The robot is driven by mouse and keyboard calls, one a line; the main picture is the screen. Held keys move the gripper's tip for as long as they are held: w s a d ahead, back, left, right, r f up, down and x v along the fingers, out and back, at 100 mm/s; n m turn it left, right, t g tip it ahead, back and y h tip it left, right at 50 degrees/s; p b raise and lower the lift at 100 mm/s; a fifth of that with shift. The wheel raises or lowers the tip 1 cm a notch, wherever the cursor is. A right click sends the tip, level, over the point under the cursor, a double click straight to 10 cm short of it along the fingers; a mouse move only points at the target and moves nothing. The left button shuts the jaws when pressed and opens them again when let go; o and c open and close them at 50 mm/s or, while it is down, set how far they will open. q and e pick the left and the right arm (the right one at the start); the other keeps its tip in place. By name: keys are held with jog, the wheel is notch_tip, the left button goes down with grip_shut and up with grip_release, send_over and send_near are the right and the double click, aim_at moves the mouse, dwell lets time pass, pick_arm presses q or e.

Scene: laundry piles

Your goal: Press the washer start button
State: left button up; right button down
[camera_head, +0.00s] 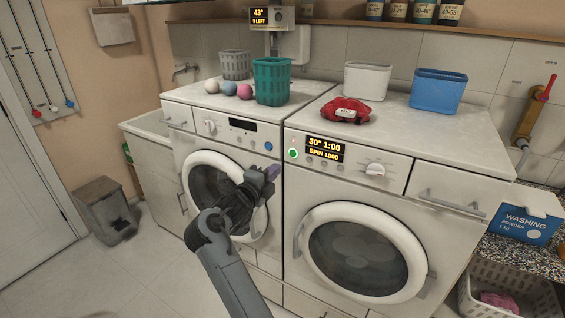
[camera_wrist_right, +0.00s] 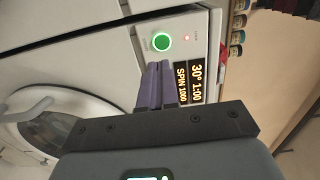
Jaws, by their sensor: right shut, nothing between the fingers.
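The washer (camera_head: 300,220) on the right has a lit display reading 30° 1:00 and SPIN 1000. Its round green start button (camera_head: 292,154) is lit, left of the display. In the right wrist view the green button (camera_wrist_right: 161,41) shows just beyond the fingertips, with a small red light beside it. My right gripper (camera_head: 273,170) is shut and empty, its purple fingers in front of the gap between the two machines, a little below and left of the button. The fingers also show in the right wrist view (camera_wrist_right: 157,68). They appear apart from the button. My left gripper is not in view.
A second machine (camera_head: 225,135) stands to the left, with a blue button on its panel. A teal basket (camera_head: 271,82), balls, a red cloth (camera_head: 346,108), a white bin (camera_head: 367,80) and a blue bin (camera_head: 438,91) sit on top. Open floor lies at left.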

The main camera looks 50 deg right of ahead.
jog(key=shift+s+a+r+p, duration=0.1)
jog(key=shift+s+a+p, duration=0.1)
jog(key=shift+a, duration=1.05)
jog(key=shift+s+a+r+p, duration=0.1)
jog(key=shift+s+a, duration=0.1)
jog(key=shift+a, duration=1)
jog(key=shift+f, duration=0.1)
